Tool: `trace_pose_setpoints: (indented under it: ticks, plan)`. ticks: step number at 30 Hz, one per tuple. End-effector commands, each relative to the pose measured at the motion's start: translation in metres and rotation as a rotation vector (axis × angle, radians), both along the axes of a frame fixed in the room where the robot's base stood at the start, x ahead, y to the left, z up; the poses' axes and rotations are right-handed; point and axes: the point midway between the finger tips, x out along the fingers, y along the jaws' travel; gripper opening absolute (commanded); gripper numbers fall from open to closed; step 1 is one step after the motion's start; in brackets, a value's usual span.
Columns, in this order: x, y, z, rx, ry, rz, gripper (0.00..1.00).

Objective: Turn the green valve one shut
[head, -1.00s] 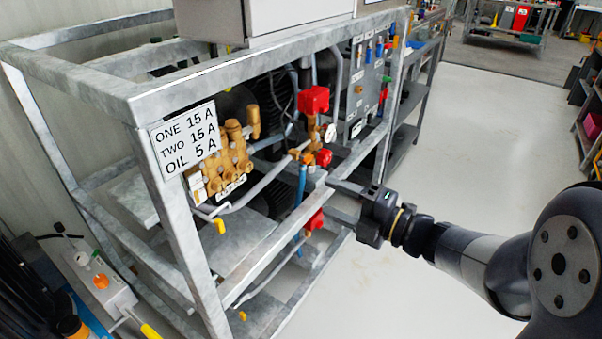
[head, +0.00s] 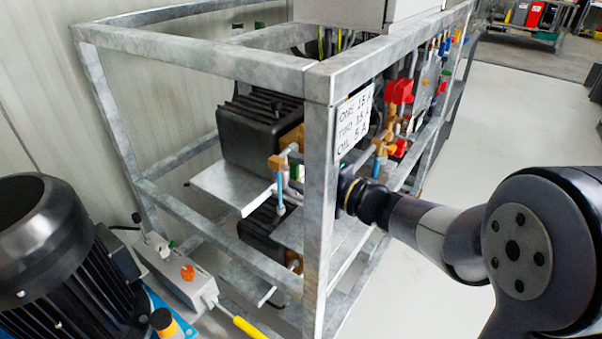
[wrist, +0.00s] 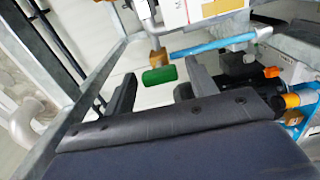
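In the wrist view a green valve handle (wrist: 160,75), a short cylinder, lies between the tips of my gripper (wrist: 162,73). The two dark fingers stand apart on either side of it, with visible gaps. I cannot tell its depth relative to the fingertips. A brass fitting (wrist: 158,55) sits just above the handle, next to a blue hose (wrist: 214,46). In the head view my gripper reaches to the grey frame's corner post (head: 318,200), which hides the fingers. The green handle is hard to make out there.
A label plate (head: 353,125) and red valve handles (head: 399,91) are on the frame's right side. A black motor (head: 265,135) sits inside the frame. Another large motor (head: 45,235) and a white box with an orange button (head: 180,272) stand at left. Floor at right is clear.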

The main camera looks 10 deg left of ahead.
Motion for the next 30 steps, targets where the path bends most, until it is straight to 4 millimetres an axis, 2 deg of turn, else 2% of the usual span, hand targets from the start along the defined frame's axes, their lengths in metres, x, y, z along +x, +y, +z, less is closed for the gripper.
trace_pose_setpoints:
  ticks: [1, 15, 23, 30]
  plan:
    - [-0.0001, -0.0002, 0.0001, 0.000, 0.000, 0.000, 0.50]
    - [-0.0002, -0.0004, 0.0000, 0.000, 0.000, 0.000, 0.14]
    - [-0.0001, -0.0004, 0.0010, 0.015, 0.038, 0.000, 0.14]
    - [-0.0001, -0.0005, 0.0026, 0.069, 0.167, 0.000, 0.14]
